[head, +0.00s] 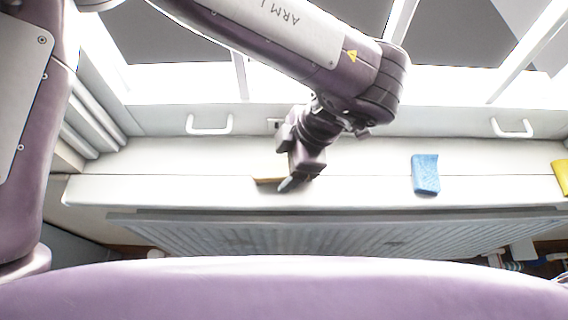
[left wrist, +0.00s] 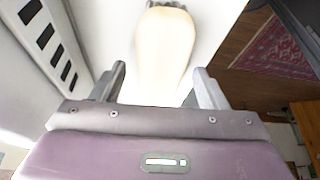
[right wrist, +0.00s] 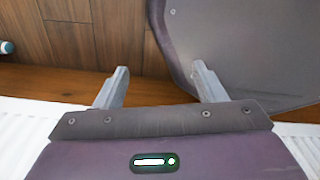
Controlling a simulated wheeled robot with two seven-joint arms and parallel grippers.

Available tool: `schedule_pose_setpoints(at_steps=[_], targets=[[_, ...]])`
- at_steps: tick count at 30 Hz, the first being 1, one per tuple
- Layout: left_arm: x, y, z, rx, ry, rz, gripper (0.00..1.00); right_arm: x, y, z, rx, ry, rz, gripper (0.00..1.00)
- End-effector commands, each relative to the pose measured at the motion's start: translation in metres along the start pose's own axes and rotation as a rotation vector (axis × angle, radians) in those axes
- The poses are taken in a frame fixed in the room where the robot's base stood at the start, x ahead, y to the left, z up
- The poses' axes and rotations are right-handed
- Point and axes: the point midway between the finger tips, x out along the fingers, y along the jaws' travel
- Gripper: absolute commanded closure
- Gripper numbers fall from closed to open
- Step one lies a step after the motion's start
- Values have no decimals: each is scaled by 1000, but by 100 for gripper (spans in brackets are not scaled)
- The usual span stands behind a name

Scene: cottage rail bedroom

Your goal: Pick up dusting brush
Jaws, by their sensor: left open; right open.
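The dusting brush lies on the white window sill; its pale wooden part (head: 268,180) shows in the head view beside my left gripper (head: 290,183), which hides the rest. In the left wrist view the rounded pale handle (left wrist: 165,45) points toward my open left gripper (left wrist: 160,72), its end in front of and roughly between the fingers. Darker bristles show at the top edge. I cannot tell whether the fingers touch it. My right gripper (right wrist: 160,74) is open and empty in the right wrist view, and it is out of the head view.
A blue sponge-like block (head: 425,174) lies on the sill (head: 350,187) to the right, and a yellow item (head: 562,178) is at the right edge. Window handles (head: 210,126) stand behind. A ribbed white radiator (head: 300,236) is below the sill. A patterned rug (left wrist: 280,45) lies on the wooden floor.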

Motion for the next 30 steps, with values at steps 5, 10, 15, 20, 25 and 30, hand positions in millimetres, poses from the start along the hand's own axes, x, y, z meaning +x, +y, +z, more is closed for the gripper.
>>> schedule_pose_setpoints(at_steps=[5, 10, 15, 20, 25, 30], targets=[[14, 0, 0, 1, 0, -1, 33, -3, 5, -22, 0, 32, 6, 36], [14, 0, 0, 0, 0, 0, 33, -2, 5, -22, 0, 34, 7, 36], [14, 0, 1, 0, 0, 0, 33, -2, 4, -15, 1, 24, 5, 36], [16, 0, 1, 0, -1, 0, 33, 0, 4, -10, 1, 16, 4, 36], [18, 0, 2, 0, -1, 0, 33, 1, 4, -10, 1, 15, 4, 36], [18, 0, 2, 0, -1, 0, 33, 1, 3, -10, 2, 15, 4, 36]])
